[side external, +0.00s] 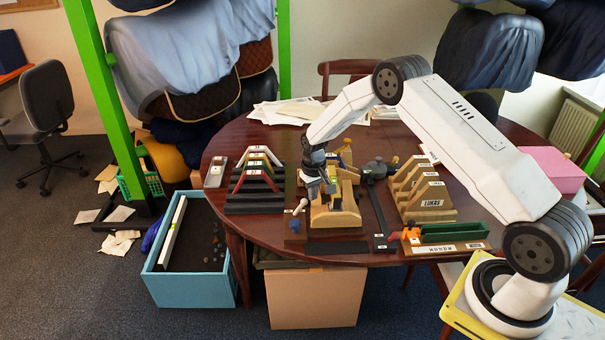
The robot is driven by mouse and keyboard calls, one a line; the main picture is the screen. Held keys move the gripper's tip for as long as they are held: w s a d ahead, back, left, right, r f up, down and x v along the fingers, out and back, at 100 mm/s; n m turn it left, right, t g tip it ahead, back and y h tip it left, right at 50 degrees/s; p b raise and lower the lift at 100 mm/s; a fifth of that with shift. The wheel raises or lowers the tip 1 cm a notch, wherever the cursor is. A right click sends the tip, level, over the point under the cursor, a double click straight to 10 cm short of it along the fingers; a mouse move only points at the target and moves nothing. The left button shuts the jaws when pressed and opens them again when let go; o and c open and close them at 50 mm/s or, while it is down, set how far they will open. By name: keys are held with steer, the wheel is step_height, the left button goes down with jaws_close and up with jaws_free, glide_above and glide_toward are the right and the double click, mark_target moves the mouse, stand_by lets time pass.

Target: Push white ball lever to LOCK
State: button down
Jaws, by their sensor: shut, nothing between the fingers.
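A small white ball (301,203) on a short lever stands near the front left of the table, just left of a tan wooden block fixture (335,216). A bluish part and a small reddish-brown base show below it. The LOCK marking is too small to read. My gripper (326,190) points down over the fixture's left end, to the right of and slightly above the white ball. Its fingers look shut and empty. I cannot tell whether they touch the fixture; they look apart from the ball.
A dark rack with coloured frames (257,175) stands to the left. Light wooden stepped pieces (420,190) and a green tray (455,232) lie to the right. A dark bar (377,210) lies between. A blue bin (190,285) stands on the floor, and papers (290,112) lie at the back.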

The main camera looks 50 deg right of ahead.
mark_target(303, 200)
steer(key=shift+f, duration=1)
stand_by(0.8)
steer(key=shift+w+a, duration=1.4)
stand_by(0.6)
steer(key=shift+s+d, duration=0.45)
stand_by(0.4)
steer(key=shift+r, duration=0.15)
steer(key=shift+r, duration=3.35)
